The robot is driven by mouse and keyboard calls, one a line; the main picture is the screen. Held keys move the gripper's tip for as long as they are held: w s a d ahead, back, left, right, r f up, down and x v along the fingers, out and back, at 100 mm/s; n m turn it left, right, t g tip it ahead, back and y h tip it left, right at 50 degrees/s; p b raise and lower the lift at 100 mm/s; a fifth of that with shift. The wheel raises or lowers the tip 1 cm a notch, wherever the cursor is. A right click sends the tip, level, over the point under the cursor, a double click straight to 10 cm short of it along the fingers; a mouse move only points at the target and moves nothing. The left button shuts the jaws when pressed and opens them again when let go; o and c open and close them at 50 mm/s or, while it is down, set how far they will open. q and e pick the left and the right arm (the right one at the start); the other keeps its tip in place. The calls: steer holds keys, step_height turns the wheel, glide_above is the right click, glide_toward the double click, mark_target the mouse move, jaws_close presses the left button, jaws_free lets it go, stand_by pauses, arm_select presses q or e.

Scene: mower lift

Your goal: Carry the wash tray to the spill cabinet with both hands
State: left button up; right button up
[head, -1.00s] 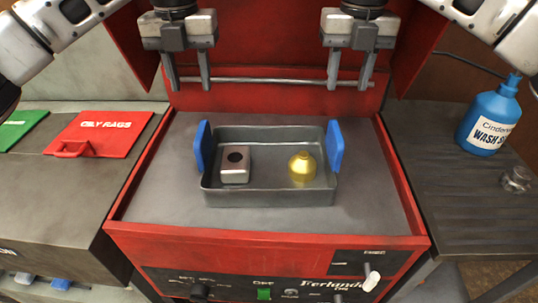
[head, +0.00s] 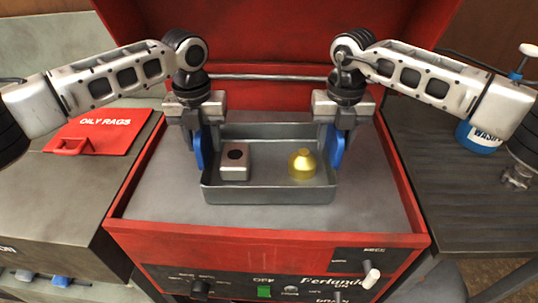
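The grey metal wash tray (head: 267,196) sits on the grey top of the red machine. It holds a silver box-shaped part with a dark hole (head: 235,162) and a brass-coloured rounded part (head: 302,165). My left gripper (head: 200,143) is lowered at the tray's left blue handle (head: 199,158), with its fingers open on either side of it. My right gripper (head: 338,142) is lowered likewise at the right blue handle (head: 337,160), also open around it. The fingers and arms hide the upper parts of both handles. No spill cabinet can be made out.
A blue wash bottle (head: 480,136) and a small glass jar (head: 516,177) stand on the right bench, partly behind my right arm. A raised red cover (head: 270,40) stands behind the tray.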

arm_select(q)
steer(key=shift+f, duration=0.4)
arm_select(e)
steer(key=shift+f, duration=0.4)
arm_select(q)
jaws_close()
arm_select(e)
jaws_close()
arm_select(q)
steer(key=shift+r, duration=0.15)
arm_select(e)
steer(key=shift+r, duration=0.15)
